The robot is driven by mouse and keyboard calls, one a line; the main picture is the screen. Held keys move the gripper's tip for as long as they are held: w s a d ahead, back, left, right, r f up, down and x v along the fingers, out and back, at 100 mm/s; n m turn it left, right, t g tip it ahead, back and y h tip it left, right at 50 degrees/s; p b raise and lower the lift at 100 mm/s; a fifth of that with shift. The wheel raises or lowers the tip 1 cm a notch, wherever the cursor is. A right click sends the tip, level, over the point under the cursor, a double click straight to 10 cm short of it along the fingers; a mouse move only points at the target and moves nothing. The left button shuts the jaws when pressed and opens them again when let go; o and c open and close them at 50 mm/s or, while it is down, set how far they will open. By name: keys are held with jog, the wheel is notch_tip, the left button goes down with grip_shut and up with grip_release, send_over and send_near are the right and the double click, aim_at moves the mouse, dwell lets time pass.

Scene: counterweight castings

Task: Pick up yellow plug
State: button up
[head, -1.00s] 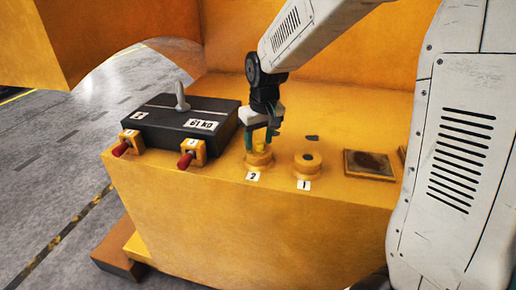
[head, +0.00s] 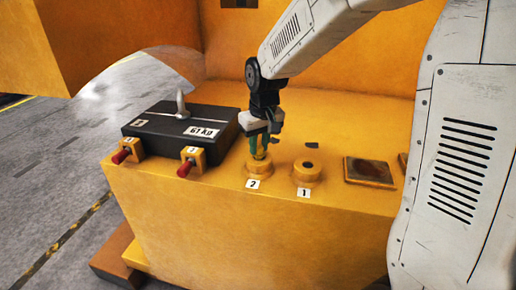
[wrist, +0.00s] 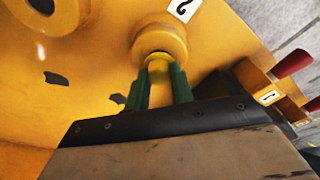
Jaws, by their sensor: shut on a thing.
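The yellow plug (wrist: 158,66) is a small yellow piece at the collar marked 2 (head: 259,169). My gripper (head: 260,148) points down over that collar, with its green fingers shut on the plug. In the wrist view my gripper (wrist: 159,84) has a finger on each side of the plug, and the plug's end meets the opening of the round collar (wrist: 160,32). The fingers hide most of the plug in the head view. I cannot tell whether its end is inside the hole.
The collar marked 1 (head: 307,173), with a dark hole, stands to the right. A black 61 KG block (head: 165,128) with a grey handle is close on the left. Two red-tipped pins (head: 121,156) (head: 186,168) sit in front of it. A square dark-topped plate (head: 369,170) lies further right.

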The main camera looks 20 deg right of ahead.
notch_tip(320, 180, up, 2)
jog(key=shift+r, duration=0.25)
jog(key=s+d, duration=0.4)
jog(key=s, duration=0.3)
jog(key=s+d+r, duration=0.1)
jog(key=s+d, duration=0.3)
jog(key=s, duration=0.3)
jog(key=shift+r, duration=0.15)
jog(key=shift+a, duration=0.1)
